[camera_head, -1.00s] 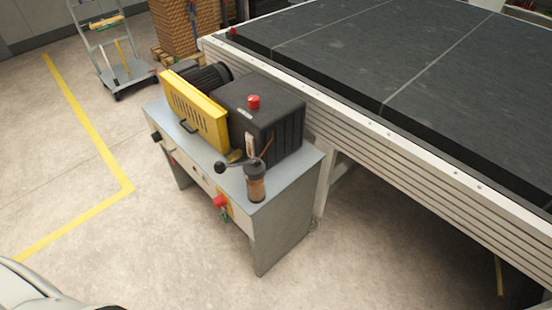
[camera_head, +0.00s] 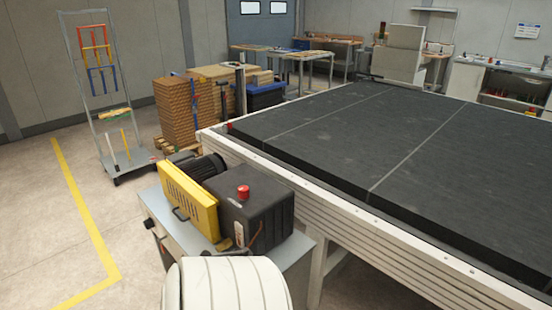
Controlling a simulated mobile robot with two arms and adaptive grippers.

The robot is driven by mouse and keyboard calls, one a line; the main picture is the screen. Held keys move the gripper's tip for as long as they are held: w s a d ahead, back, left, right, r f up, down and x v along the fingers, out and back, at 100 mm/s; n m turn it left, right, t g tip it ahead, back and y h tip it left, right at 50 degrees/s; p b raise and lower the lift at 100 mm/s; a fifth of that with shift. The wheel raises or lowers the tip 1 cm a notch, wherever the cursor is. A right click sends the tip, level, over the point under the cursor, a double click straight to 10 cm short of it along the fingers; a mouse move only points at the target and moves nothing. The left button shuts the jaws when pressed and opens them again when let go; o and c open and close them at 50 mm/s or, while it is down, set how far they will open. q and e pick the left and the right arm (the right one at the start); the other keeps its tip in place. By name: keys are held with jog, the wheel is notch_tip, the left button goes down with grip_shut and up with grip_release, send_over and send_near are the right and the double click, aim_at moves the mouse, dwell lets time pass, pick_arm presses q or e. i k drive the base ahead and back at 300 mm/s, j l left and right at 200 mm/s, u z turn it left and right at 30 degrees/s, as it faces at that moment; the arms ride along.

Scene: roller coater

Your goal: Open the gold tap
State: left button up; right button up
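I cannot make out a gold tap clearly. A small brass-coloured piece (camera_head: 225,244) shows low beside the dark tank of a machine, but it is too small to tell what it is. The machine has a grey cabinet (camera_head: 152,205), a yellow guard (camera_head: 189,200), a black motor (camera_head: 203,166) and a dark tank (camera_head: 262,205) with a red cap (camera_head: 243,192). Neither gripper is in view.
A long dark-topped table (camera_head: 400,150) with a pale frame (camera_head: 385,245) fills the right. A tool trolley (camera_head: 127,160) stands at the left, beside stacked brown material (camera_head: 176,115). Workbenches (camera_head: 300,55) line the back. The floor inside the yellow line (camera_head: 85,215) is clear.

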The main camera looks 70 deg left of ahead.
aim_at(221, 247)
jog(key=k+j+z, duration=0.25)
jog(key=j, duration=0.2)
jog(key=k+j+z, duration=0.15)
jog(key=j+z, duration=0.15)
jog(key=k+j+z, duration=0.25)
jog(key=j, duration=0.25)
jog(key=k+j, duration=1.35)
jog(key=j, duration=0.2)
